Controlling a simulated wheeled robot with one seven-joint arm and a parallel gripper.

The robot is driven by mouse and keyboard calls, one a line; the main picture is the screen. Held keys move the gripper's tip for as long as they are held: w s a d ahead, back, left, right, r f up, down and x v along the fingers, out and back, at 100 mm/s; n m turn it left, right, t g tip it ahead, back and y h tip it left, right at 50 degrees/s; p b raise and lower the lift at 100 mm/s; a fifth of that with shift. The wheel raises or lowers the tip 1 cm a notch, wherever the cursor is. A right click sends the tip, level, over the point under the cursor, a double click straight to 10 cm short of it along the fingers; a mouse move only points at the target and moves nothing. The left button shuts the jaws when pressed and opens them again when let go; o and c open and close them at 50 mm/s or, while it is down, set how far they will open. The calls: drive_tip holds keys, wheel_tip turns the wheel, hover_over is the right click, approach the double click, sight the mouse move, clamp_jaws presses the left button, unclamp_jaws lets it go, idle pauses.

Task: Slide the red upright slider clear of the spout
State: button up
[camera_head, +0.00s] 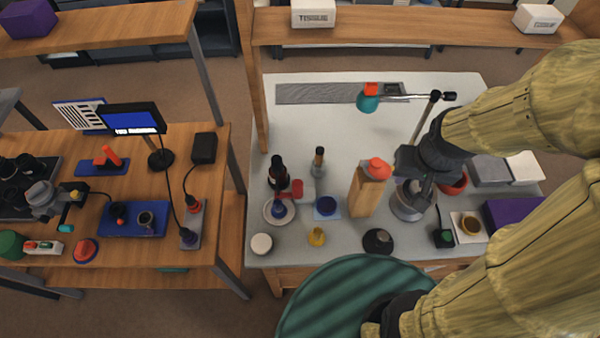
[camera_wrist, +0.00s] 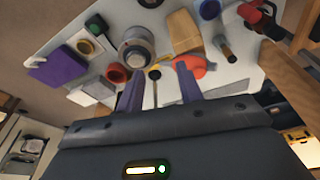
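A small red upright block (camera_head: 371,88), which looks like the slider, stands at the grey strip (camera_head: 310,94) at the back of the white-topped table. The teal spout end (camera_head: 368,104) is right in front of it, on a thin metal arm (camera_head: 405,97); I cannot tell whether they touch. My gripper (camera_head: 418,184) is well in front and to the right, above the metal pot (camera_head: 402,207) and beside the red-capped carton (camera_head: 362,192). In the wrist view my gripper (camera_wrist: 160,68) has its two fingers apart with nothing held. I cannot make out the slider or spout in the wrist view.
Bottles, cups and small pots crowd the table's front, with a purple box (camera_head: 508,214) at the right. A tall thin post (camera_head: 424,120) rises behind my gripper. The white surface (camera_head: 310,130) before the strip is mostly clear. A wooden shelf (camera_head: 430,27) spans the back.

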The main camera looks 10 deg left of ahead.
drive_tip(key=shift+o, duration=1)
drive_tip(key=shift+w+a, duration=0.1)
drive_tip(key=shift+w, duration=0.05)
drive_tip(key=w+a+f+n+g+b, duration=0.1)
drive_tip(key=w+a+f, duration=0.1)
drive_tip(key=a, duration=0.6)
drive_tip(key=w+a+f+b, duration=0.1)
drive_tip(key=w+a+f, duration=0.1)
drive_tip(key=a, duration=0.7)
drive_tip(key=w+a+f+n+g+b, duration=0.1)
drive_tip(key=w+a+f, duration=0.1)
drive_tip(key=a, duration=0.6)
drive_tip(key=shift+w+a+f+n+g, duration=0.2)
drive_tip(key=shift+w+n+g, duration=0.1)
drive_tip(key=shift+w, duration=0.15)
